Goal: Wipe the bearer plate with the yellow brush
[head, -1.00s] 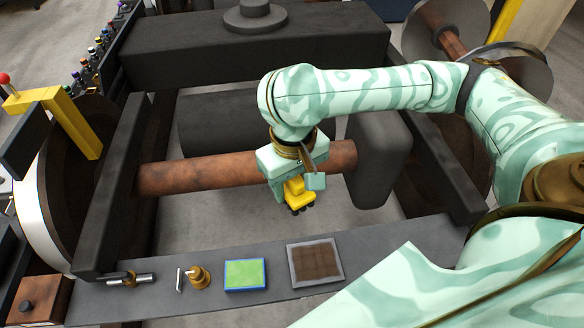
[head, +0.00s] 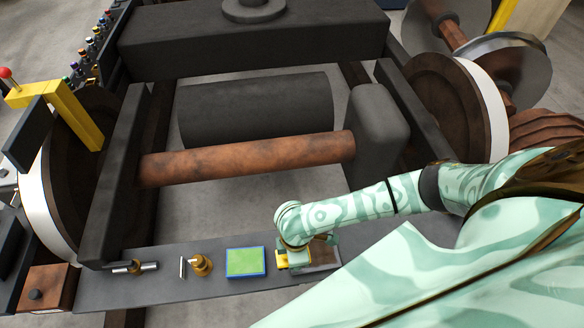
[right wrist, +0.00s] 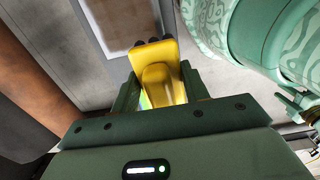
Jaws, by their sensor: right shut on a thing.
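The bearer plate (head: 322,256) appears to be the brown square in a grey frame on the dark beam, partly hidden by my right arm and gripper. It also shows in the right wrist view (right wrist: 112,22). My right gripper (head: 292,256) is shut on the yellow brush (head: 283,259) at the plate's left side. In the right wrist view the brush (right wrist: 157,80) sits between the fingers, its dark bristle tufts pointing up the picture near the plate's edge. I cannot tell whether the bristles touch the plate. My left gripper is not in view.
On the beam (head: 110,292), left of the plate, are a green pad with a blue rim (head: 245,262), a brass fitting (head: 202,265) and a metal pin fitting (head: 135,267). Behind lie a rusty axle (head: 240,158) and a wheel (head: 62,200). The gap between beam and axle is open.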

